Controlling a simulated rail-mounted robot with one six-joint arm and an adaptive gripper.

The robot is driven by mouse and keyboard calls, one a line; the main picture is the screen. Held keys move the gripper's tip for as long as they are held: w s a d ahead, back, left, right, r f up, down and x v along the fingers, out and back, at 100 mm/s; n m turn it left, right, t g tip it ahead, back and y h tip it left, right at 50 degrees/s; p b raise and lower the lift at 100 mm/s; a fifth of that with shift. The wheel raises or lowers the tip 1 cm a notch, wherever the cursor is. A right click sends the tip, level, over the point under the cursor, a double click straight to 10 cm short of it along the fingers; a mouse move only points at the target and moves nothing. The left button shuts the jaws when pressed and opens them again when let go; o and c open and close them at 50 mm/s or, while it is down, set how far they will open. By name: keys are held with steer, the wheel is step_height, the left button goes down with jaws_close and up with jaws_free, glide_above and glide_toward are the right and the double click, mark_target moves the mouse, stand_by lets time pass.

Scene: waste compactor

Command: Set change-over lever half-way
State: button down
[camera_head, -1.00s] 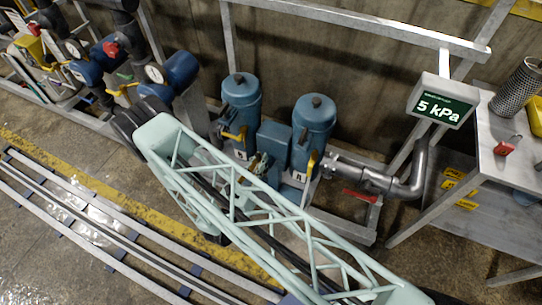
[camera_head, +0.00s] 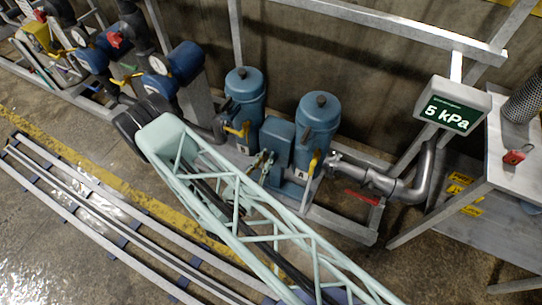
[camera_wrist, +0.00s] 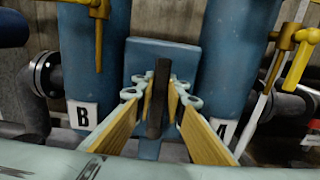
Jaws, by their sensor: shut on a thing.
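The dark change-over lever (camera_wrist: 158,95) stands in front of the blue middle block (camera_wrist: 183,58), between the two blue filter housings. It looks close to upright in the wrist view, with its top leaning slightly right. My gripper (camera_wrist: 162,100) is around it, shut on it, with one yellow-padded finger on each side. In the head view, my gripper (camera_head: 262,166) is small in front of the middle block (camera_head: 276,150), and the lever is hard to make out there.
Housing B (camera_wrist: 92,60) is left and housing A (camera_wrist: 232,60) right, each with a yellow-handled valve close by. A display (camera_head: 447,113) reads 5 kPa. Pipes and a metal frame surround the housings. A red padlock-like item (camera_head: 515,156) lies on the right-hand table.

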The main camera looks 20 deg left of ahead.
stand_by(0.3)
steer(key=c, duration=2.6)
jaws_free()
steer(key=shift+s, duration=0.15)
steer(key=s, duration=1.1)
steer(key=shift+s+a, duration=0.3)
steer(key=shift+a, duration=0.1)
